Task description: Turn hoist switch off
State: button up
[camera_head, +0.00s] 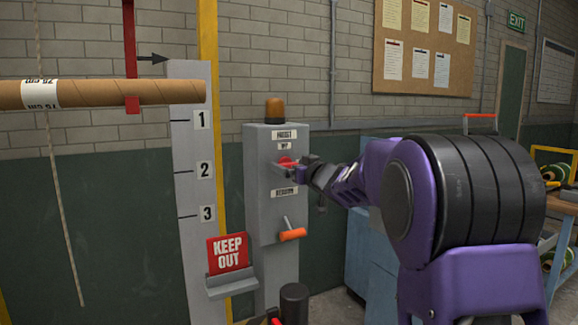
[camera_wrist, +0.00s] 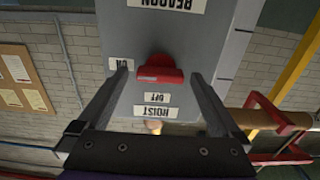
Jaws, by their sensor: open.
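The hoist switch is a red knob (camera_wrist: 160,72) on the front of a grey control post (camera_head: 258,200). It also shows in the head view (camera_head: 286,162), partly covered by my gripper. In the wrist view, which is upside down, the OFF label (camera_wrist: 157,98) lies between the knob and the HOIST label (camera_wrist: 152,111). My gripper (camera_wrist: 160,76) is open, one finger on each side of the knob. Gaps show between fingers and knob; I cannot tell of any contact.
An orange-handled lever (camera_head: 291,234) is lower on the post, below the BEACON label (camera_head: 285,193). An amber lamp (camera_head: 275,110) tops the post. A KEEP OUT sign (camera_head: 227,253) and a numbered grey scale board (camera_head: 190,150) stand at left, with a cardboard tube (camera_head: 105,94) hanging there.

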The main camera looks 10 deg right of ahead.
jog(key=c, duration=1.4)
jog(key=shift+n, duration=0.4)
jog(key=n+b, duration=0.1)
jog(key=n, duration=0.3)
jog(key=shift+n, duration=0.3)
jog(key=n+b, duration=0.2)
jog(key=n, duration=0.2)
jog(key=shift+s+a+f, duration=0.1)
jog(key=shift+a, duration=0.05)
jog(key=n, duration=0.4)
jog(key=shift+b, duration=0.35)
jog(key=shift+n, duration=2.2)
